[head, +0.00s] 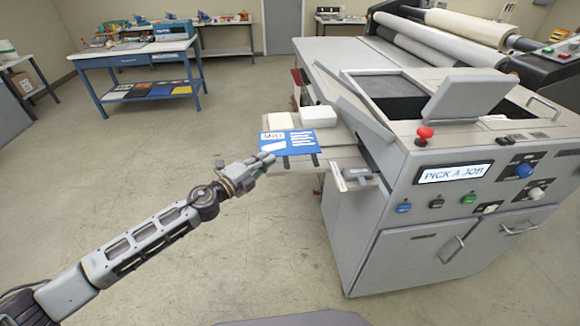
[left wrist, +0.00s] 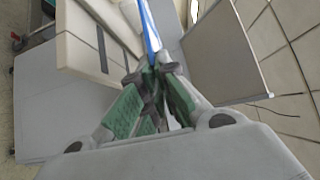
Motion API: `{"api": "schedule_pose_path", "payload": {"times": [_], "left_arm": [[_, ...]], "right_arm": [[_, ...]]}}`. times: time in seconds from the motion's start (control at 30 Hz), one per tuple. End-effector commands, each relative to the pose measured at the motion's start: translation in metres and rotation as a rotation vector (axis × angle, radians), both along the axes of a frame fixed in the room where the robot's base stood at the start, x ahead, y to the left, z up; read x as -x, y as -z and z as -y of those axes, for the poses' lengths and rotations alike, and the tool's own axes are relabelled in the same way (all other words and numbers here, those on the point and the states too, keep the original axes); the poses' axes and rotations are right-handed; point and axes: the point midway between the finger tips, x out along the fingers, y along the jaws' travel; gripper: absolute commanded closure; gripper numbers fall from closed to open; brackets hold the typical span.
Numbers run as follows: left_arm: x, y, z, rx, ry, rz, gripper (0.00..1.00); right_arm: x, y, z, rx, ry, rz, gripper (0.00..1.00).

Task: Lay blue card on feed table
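The blue card (head: 287,142) has white print and a white corner patch. My left gripper (head: 266,158) is shut on its near left edge. In the left wrist view the card (left wrist: 150,30) shows edge-on as a thin blue strip between the fingertips (left wrist: 154,72). In the head view the card overlaps the pale feed table (head: 343,154) at the laminator's left side. I cannot tell whether it touches the surface. The table's pale edge (left wrist: 78,50) shows beside the card in the left wrist view. My right gripper is not in view.
Two white blocks (head: 318,118) sit behind the card on the feed table. The grey laminator (head: 420,250) with a red knob (head: 425,133) and "PICK A JOB" screen (head: 453,173) stands to the right. A blue-framed bench (head: 135,58) is at the back left. Open floor lies between.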

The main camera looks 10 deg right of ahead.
Motion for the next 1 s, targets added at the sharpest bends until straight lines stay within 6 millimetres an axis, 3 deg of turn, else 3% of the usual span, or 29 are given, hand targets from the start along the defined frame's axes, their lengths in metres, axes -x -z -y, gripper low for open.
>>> {"api": "schedule_pose_path", "payload": {"times": [0.53, 1.0], "left_arm": [[0.0, 0.006, 0.001, 0.001, 0.001, 0.0, 1.0], [0.0, 0.057, 0.0, 0.002, 0.0, -0.002, 1.0]], "right_arm": [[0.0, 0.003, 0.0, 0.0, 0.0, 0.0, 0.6], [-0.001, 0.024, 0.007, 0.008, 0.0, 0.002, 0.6]]}}
